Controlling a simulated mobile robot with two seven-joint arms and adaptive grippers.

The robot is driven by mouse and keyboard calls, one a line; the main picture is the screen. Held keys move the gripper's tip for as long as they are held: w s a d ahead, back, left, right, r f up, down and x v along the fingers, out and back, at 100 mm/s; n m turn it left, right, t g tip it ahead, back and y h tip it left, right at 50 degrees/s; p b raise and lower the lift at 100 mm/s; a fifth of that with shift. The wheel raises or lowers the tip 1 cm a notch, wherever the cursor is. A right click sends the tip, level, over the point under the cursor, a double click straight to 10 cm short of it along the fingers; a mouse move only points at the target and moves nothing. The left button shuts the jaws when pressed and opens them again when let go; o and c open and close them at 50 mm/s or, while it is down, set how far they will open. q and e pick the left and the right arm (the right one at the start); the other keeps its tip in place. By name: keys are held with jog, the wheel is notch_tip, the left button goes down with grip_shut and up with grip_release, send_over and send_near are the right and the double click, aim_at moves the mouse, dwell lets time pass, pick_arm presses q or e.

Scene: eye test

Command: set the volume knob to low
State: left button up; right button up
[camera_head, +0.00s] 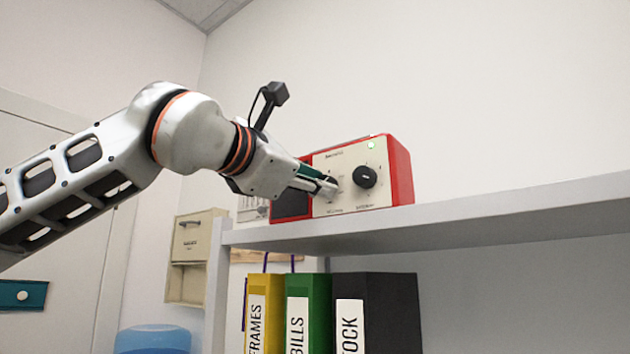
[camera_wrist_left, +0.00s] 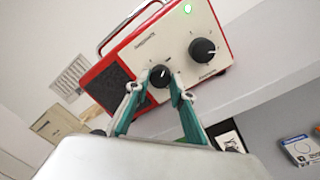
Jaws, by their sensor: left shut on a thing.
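A red radio (camera_head: 400,168) with a cream front panel stands on the shelf; it also shows in the wrist view (camera_wrist_left: 220,25). Its smaller black knob (camera_wrist_left: 159,76), the left one on the panel, sits between the fingertips of my left gripper (camera_head: 330,187). The gripper is shut on this knob, and in the head view the fingers hide most of it. A pale mark shows on the knob in the wrist view; its exact setting is hard to read. A larger black knob (camera_head: 365,177) to the right is free. My right gripper is out of view.
The white shelf (camera_head: 500,215) runs to the right and is bare beside the radio. Yellow, green and black binders (camera_head: 395,310) stand below it. A green light (camera_head: 371,145) glows on the radio. A beige box (camera_head: 190,255) hangs on the left wall.

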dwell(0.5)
pick_arm(q)
jog(key=o, duration=1.1)
jog(key=v, duration=1.2)
